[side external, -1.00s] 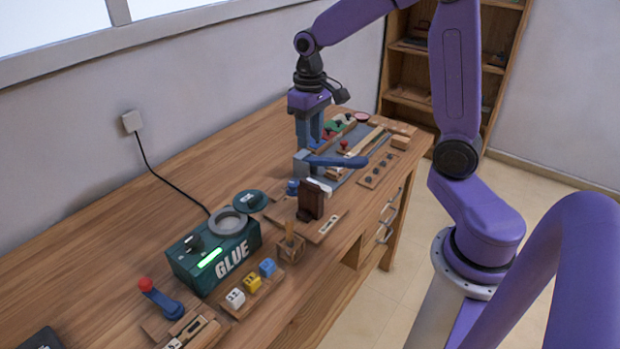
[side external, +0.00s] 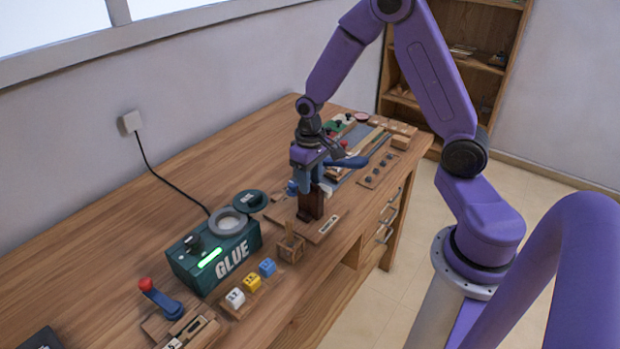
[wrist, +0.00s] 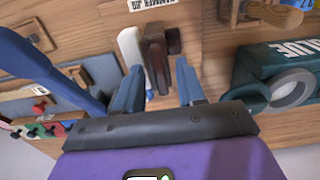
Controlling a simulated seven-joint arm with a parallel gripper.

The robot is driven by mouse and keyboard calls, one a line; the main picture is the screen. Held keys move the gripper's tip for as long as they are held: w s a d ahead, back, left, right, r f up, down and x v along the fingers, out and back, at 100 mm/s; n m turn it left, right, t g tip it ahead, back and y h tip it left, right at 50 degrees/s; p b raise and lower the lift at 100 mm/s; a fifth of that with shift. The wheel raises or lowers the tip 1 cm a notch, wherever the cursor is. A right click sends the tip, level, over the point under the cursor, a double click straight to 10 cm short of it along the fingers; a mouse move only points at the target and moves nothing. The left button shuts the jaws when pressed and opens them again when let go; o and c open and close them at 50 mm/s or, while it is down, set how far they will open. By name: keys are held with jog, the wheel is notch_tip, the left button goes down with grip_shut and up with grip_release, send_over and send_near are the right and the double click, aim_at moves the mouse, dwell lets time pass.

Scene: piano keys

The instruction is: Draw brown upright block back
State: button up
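The dark brown upright block (side external: 311,206) stands on a labelled wooden base (side external: 328,228) near the front edge of the bench. In the wrist view, the brown block (wrist: 157,62) appears between and slightly beyond my two blue fingers, with a white piece (wrist: 131,46) beside it on the left. My gripper (side external: 308,183) points down at the block's upper part; it also shows in the wrist view (wrist: 160,78). It is open, with the fingers on either side of the block. I cannot tell whether either finger touches it.
The green glue box (side external: 214,255) and round grey ring (side external: 228,221) stand to the left. A small wooden holder (side external: 290,247) is in front of the block. A blue-handled tool (side external: 345,162) is close behind the gripper. Bare bench lies at the far left.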

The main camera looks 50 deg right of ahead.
grip_shut()
jog(key=shift+a, duration=2)
grip_release()
jog(key=shift+r, duration=0.15)
notch_tip(320, 180, up, 17)
jog(key=shift+r, duration=0.1)
